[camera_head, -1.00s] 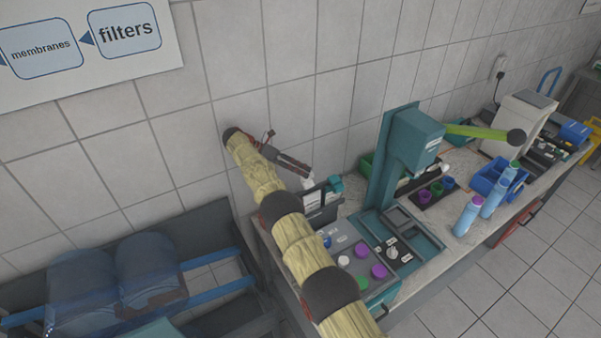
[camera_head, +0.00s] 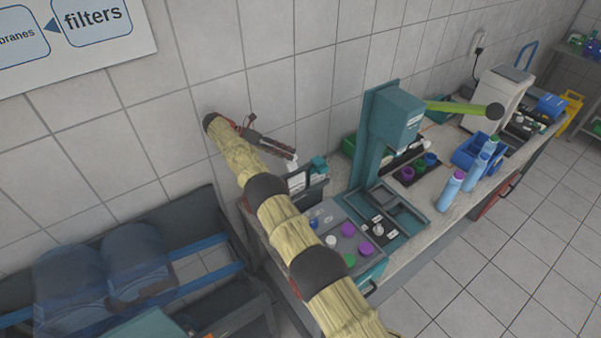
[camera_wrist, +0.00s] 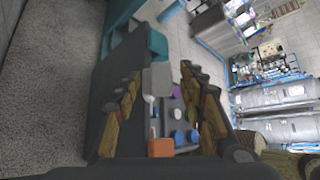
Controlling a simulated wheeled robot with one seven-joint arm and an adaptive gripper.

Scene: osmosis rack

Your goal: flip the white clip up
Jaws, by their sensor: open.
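My gripper (camera_head: 293,155) is at the far end of my arm, close to the wall at the bench's left end. In the wrist view my gripper (camera_wrist: 160,78) has its two fingers spread apart, with nothing clamped between them. A small white piece (camera_head: 291,163), which looks like the clip, shows just below the fingertips. In the wrist view a pale grey-white piece (camera_wrist: 157,79) lies between the fingers, with a narrow white stem below it. I cannot tell whether a finger touches it. The clip's angle is unclear.
A teal knob (camera_head: 318,164) stands just right of the fingertips. A grey panel with coloured caps (camera_head: 349,230) lies in front, and a tall teal press (camera_head: 385,130) stands to the right. Blue tanks (camera_head: 138,262) are at left. An orange block (camera_wrist: 160,147) shows in the wrist view.

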